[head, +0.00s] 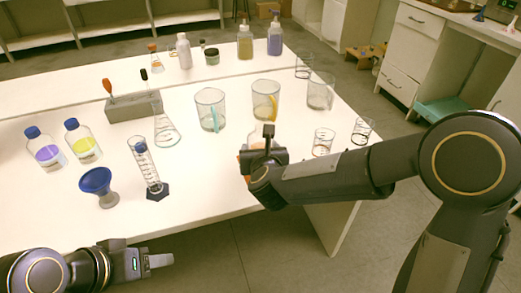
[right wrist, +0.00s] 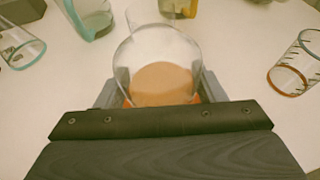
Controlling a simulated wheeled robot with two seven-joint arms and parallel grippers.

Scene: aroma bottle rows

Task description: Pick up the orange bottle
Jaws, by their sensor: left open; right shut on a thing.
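The orange bottle (right wrist: 162,80) is a clear round vessel with orange contents, seen between the fingers of my right gripper (right wrist: 160,95) in the right wrist view. The right gripper is shut on it. In the head view the right gripper (head: 267,145) is over the table's front edge and hides most of the bottle; a little orange (head: 246,163) shows at its left side. I cannot tell whether the bottle touches the table. My left gripper (head: 152,262) is open and empty, low in front of the table at the lower left.
On the white table (head: 220,185), clear beakers (head: 210,108) stand behind the right gripper and small glasses (head: 323,142) to its right. A graduated cylinder (head: 145,165), a blue funnel (head: 96,184) and blue-capped bottles (head: 84,142) stand left.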

